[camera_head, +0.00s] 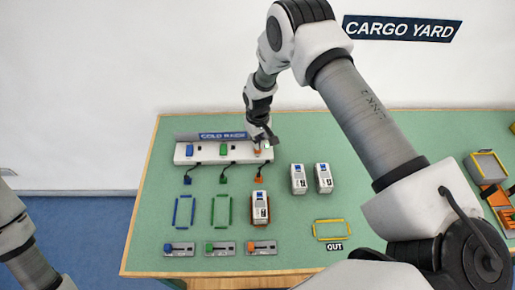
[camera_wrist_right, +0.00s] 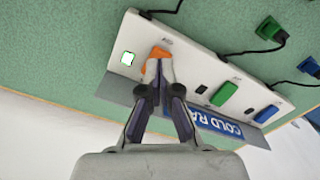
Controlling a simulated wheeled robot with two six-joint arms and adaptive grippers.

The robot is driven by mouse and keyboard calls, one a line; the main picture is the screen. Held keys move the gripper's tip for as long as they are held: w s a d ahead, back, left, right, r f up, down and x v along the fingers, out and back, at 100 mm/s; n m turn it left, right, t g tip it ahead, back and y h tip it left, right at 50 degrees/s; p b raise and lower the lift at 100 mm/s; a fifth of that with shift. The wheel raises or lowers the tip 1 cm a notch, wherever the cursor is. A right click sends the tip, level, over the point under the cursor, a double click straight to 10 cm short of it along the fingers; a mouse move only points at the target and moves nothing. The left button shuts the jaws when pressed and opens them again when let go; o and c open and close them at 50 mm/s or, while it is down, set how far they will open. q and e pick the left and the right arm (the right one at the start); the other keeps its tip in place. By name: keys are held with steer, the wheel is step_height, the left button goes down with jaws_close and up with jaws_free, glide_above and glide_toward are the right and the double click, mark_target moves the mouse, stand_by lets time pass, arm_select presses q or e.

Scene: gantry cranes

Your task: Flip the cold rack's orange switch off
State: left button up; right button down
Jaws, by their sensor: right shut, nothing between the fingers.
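My left gripper is out of view.
Blue, green and orange plugs (camera_head: 259,181) hang on cables before the rack. A white unit (camera_head: 259,203) stands in an orange frame; two more (camera_head: 298,179) stand to the right. Slider plates (camera_head: 262,247) line the front. A yellow "OUT" frame (camera_head: 328,221) is empty.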

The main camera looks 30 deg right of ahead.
steer(key=shift+w, duration=0.1)
steer(key=shift+f+b, duration=1)
steer(key=shift+f, duration=0.3)
stand_by(0.8)
steer(key=shift+r, duration=0.15)
steer(key=shift+r+p, duration=2.3)
steer(key=shift+r, duration=1.15)
steer(key=shift+f, duration=0.15)
